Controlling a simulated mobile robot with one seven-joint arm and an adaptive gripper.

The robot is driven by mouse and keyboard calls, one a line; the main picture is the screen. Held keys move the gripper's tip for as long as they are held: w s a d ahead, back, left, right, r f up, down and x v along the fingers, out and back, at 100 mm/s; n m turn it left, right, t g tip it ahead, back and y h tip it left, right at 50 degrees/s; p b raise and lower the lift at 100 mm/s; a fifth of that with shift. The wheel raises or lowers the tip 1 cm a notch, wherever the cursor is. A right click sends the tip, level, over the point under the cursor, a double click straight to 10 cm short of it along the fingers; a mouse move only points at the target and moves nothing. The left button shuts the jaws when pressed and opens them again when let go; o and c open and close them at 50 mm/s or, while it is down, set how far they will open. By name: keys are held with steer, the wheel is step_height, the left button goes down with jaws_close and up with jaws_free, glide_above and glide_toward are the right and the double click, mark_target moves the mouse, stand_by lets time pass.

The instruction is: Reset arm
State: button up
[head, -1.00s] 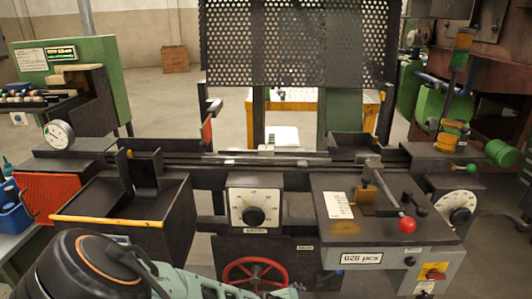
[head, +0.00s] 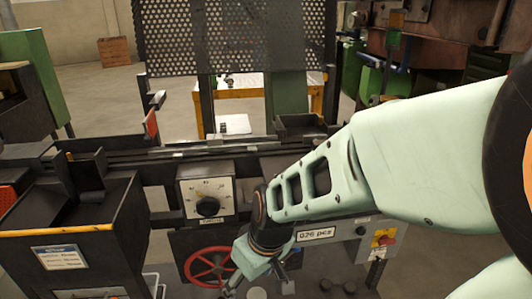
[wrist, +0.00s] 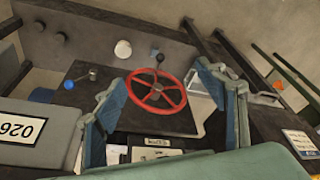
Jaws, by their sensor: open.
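My pale green arm (head: 320,180) reaches from the right edge of the head view down to the lower middle, in front of the machine. My gripper is at the arm's lower end, partly out of clear sight there. In the wrist view my gripper (wrist: 160,88) is open, with its two blue-grey fingers spread apart and nothing between them. The red handwheel (wrist: 168,102) appears beyond the gap between the fingers. In the head view the handwheel (head: 208,267) is left of my gripper. I cannot tell the exact distance between them.
A dark bin (head: 75,235) with a yellow edge stands at the left. A dial panel (head: 206,193) sits above the handwheel. A perforated guard (head: 235,35) rises behind. Open floor shows at the back left.

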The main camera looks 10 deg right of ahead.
steer(key=s+d+r+m+t+h, duration=0.1)
steer(key=s+d+r+m+t, duration=0.2)
steer(key=r, duration=0.5)
steer(key=s+d+r+m+h, duration=0.1)
steer(key=s+d+r+m, duration=0.2)
steer(key=d+r, duration=0.35)
step_height(320, 180, up, 14)
steer(key=p, duration=1.3)
steer(key=shift+s+a, duration=0.15)
steer(key=shift+a, duration=0.3)
